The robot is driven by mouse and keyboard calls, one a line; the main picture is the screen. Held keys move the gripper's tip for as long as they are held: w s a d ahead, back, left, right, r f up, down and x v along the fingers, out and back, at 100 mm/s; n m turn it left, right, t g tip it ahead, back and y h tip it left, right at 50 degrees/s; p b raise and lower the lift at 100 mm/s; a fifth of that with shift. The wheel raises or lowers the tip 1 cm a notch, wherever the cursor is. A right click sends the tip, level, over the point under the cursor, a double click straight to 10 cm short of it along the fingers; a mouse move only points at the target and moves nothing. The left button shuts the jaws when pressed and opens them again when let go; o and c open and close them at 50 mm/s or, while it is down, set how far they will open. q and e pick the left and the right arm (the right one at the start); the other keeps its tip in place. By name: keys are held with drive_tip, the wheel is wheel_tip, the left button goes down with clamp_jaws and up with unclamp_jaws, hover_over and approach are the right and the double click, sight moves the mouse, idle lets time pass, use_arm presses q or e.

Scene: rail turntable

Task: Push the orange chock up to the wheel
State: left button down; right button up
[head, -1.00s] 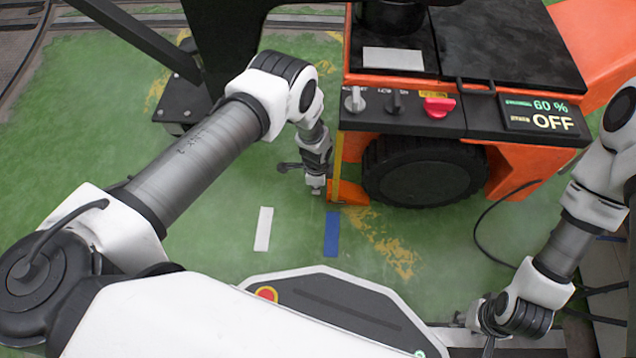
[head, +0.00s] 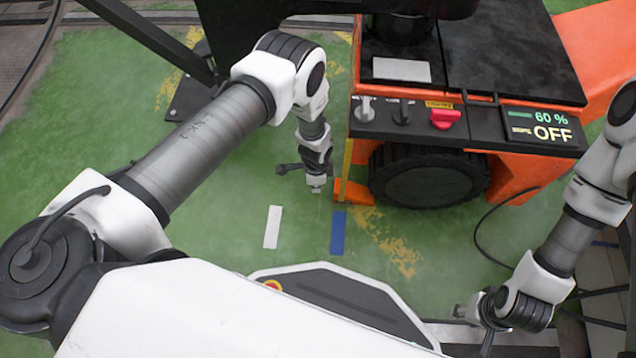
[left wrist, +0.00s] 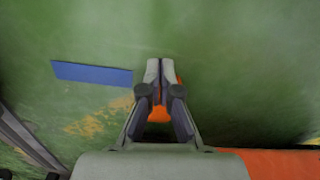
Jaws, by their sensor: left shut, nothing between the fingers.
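The orange chock (head: 352,191) lies on the green floor at the left side of the black wheel (head: 428,180), under the orange machine. Its right end appears at the wheel's edge, but I cannot tell whether they touch. My left gripper (head: 316,189) is shut and empty, pointing down just left of the chock with a small gap. In the left wrist view the shut fingers (left wrist: 158,66) are in front of an orange part (left wrist: 158,113), probably the chock, mostly hidden. My right gripper (head: 468,311) is low at the right, too small to read.
The orange machine (head: 505,170) with its control panel overhangs the wheel. A blue floor strip (head: 338,232) and a white strip (head: 272,227) lie in front. A black cable (head: 478,232) runs along the floor at right. Floor left of my left gripper is mostly clear.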

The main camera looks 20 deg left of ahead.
sight(316, 199)
use_arm(q)
wheel_tip(316, 199, down, 7)
drive_tip(key=b, duration=0.3)
drive_tip(key=shift+r, duration=0.1)
drive_tip(key=d, duration=0.1)
drive_tip(key=w+d+b, duration=0.1)
drive_tip(key=d+b, duration=0.1)
drive_tip(key=shift+w+d+r, duration=0.3)
drive_tip(key=shift+r, duration=0.1)
use_arm(e)
wheel_tip(316, 199, down, 6)
drive_tip(key=shift+w+r, duration=0.1)
drive_tip(key=shift+w, duration=0.05)
